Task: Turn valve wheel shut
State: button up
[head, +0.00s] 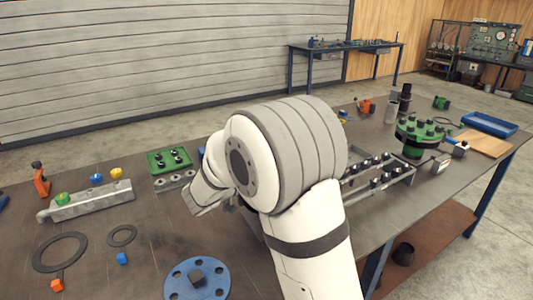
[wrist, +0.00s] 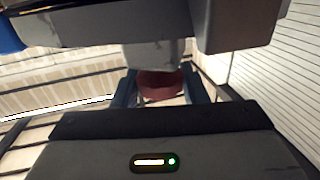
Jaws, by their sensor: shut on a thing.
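In the wrist view, my gripper (wrist: 161,98) is shut on a dark red, rounded part (wrist: 160,82). The red part shows between the two fingers, under a grey block. It looks like part of the valve wheel, but most of it is hidden and its turn angle cannot be told. In the head view, my white arm stands in the middle and hides my gripper and whatever it holds. No whole valve wheel can be made out there.
A blue flange disc (head: 196,281), black rings (head: 60,251) and a grey rack (head: 92,201) lie on the bench at left. A green bolted flange (head: 420,130), a bolt rack (head: 380,173) and a blue tray (head: 489,124) are at right. Bare bench shows at front left.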

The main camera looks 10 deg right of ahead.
jog(key=m+g+h+p, duration=0.1)
jog(key=m+g, duration=0.1)
jog(key=g, duration=0.1)
jog(key=m+g+h+p, duration=0.1)
jog(key=m+g+p, duration=0.1)
jog(key=g, duration=0.1)
jog(key=m+g+p, duration=0.2)
jog(key=g, duration=0.1)
jog(key=shift+r+g+h, duration=0.25)
jog(key=shift+g+h, duration=0.05)
jog(key=shift+h, duration=0.1)
jog(key=m+g+p, duration=0.3)
jog(key=g+p, duration=0.1)
jog(key=p, duration=0.2)
jog(key=shift+r, duration=0.15)
jog(key=shift+m+g+y+p, duration=0.3)
jog(key=shift+g+p, duration=0.2)
jog(key=shift+p, duration=0.95)
jog(key=shift+f+m+g+p, duration=0.35)
jog(key=shift+m+g+p, duration=0.05)
jog(key=shift+g+p, duration=0.2)
jog(key=o, duration=0.9)
jog(key=shift+o, duration=0.2)
notch_tip(320, 180, up, 10)
jog(key=p, duration=0.9)
